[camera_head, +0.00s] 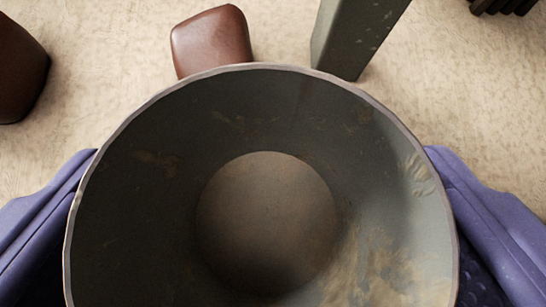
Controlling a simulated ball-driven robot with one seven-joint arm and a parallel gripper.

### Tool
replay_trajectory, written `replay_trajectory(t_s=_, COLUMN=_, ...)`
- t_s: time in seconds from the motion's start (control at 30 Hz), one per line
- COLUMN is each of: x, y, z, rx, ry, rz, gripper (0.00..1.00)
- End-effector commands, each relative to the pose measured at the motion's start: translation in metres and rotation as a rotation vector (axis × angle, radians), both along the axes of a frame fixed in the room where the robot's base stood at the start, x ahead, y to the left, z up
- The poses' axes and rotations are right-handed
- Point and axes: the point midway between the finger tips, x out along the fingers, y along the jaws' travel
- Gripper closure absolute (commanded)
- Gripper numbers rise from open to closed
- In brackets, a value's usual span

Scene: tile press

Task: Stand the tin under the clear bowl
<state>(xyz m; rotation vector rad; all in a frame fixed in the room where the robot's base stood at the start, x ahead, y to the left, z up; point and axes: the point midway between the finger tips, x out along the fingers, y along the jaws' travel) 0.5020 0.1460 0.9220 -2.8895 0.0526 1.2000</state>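The tin (150,170) is a dark grey, round, tapered vessel with tan scuffs and a rusty brown bottom. It fills the lower middle of the head camera view, with its open mouth facing the camera. My gripper (261,152) has one purple finger on each side of the tin. Both fingers appear to press against its outer wall, and it looks held between them. The tin hides much of the fingers and whatever lies beneath it. No clear bowl can be seen in this view.
A beige mottled surface (110,60) lies behind the tin. A reddish-brown rounded block (212,40) and a grey-green post (352,38) show just beyond its rim. A dark brown object (18,72) is at the left edge. Black slatted parts (503,6) show at top right. The right side looks clear.

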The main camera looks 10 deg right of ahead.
Motion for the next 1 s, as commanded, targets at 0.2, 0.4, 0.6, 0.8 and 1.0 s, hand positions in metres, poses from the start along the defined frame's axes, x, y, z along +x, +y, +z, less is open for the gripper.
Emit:
replay_trajectory(t_s=0.2, x=0.001, y=0.000, z=0.001, rx=0.001, ry=-0.001, rz=0.001, gripper=0.00)
replay_trajectory(t_s=0.4, x=0.001, y=0.000, z=0.001, rx=0.001, ry=-0.001, rz=0.001, gripper=0.44)
replay_trajectory(t_s=0.6, x=0.001, y=0.000, z=0.001, rx=0.001, ry=-0.001, rz=0.001, gripper=0.59)
replay_trajectory(t_s=0.8, x=0.003, y=0.000, z=0.003, rx=0.001, ry=-0.002, rz=0.001, gripper=0.59)
replay_trajectory(t_s=1.0, x=0.010, y=-0.004, z=0.016, rx=0.002, ry=-0.003, rz=-0.001, gripper=0.59)
